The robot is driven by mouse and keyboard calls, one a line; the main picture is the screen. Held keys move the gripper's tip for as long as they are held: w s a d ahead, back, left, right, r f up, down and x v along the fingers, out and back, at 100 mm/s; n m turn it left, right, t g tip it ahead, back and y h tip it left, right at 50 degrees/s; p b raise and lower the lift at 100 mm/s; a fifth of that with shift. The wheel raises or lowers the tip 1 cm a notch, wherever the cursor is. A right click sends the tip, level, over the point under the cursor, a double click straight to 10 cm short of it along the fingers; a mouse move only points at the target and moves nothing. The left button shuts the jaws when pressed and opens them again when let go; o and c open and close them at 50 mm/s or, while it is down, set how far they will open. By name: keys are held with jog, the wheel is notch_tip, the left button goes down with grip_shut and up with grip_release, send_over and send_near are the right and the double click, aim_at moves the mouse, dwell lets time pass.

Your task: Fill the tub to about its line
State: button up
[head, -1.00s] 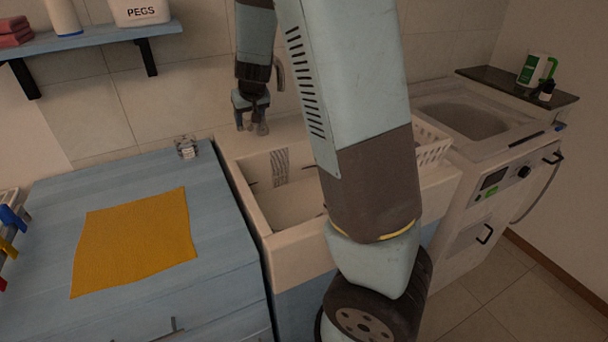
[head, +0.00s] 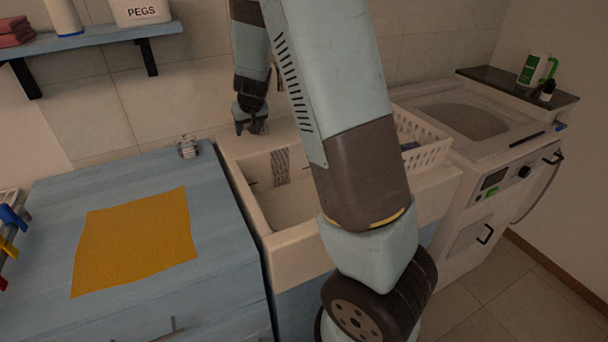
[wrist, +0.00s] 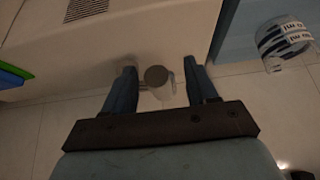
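The pale sink tub (head: 290,207) stands between the blue counter and the white machine. A grey ridged patch (head: 280,167) shows on its inner wall; my arm hides part of the basin. I cannot make out a fill line or water. My gripper (head: 250,128) is over the tub's back ledge, pointing down. In the wrist view my gripper (wrist: 160,68) is open, its two fingers apart. A round grey tap knob (wrist: 157,75) shows between the fingertips; I cannot tell whether they touch it. The tub's pale ledge (wrist: 150,30) also shows there.
A clear banded jar (head: 187,147) stands at the counter's back corner, right of the gripper in the wrist view (wrist: 285,45). A yellow cloth (head: 135,240) lies on the blue counter (head: 50,200). A white basket (head: 428,140) sits at the tub's right. A shelf (head: 90,38) hangs above.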

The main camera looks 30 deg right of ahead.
jog(key=c, duration=0.7)
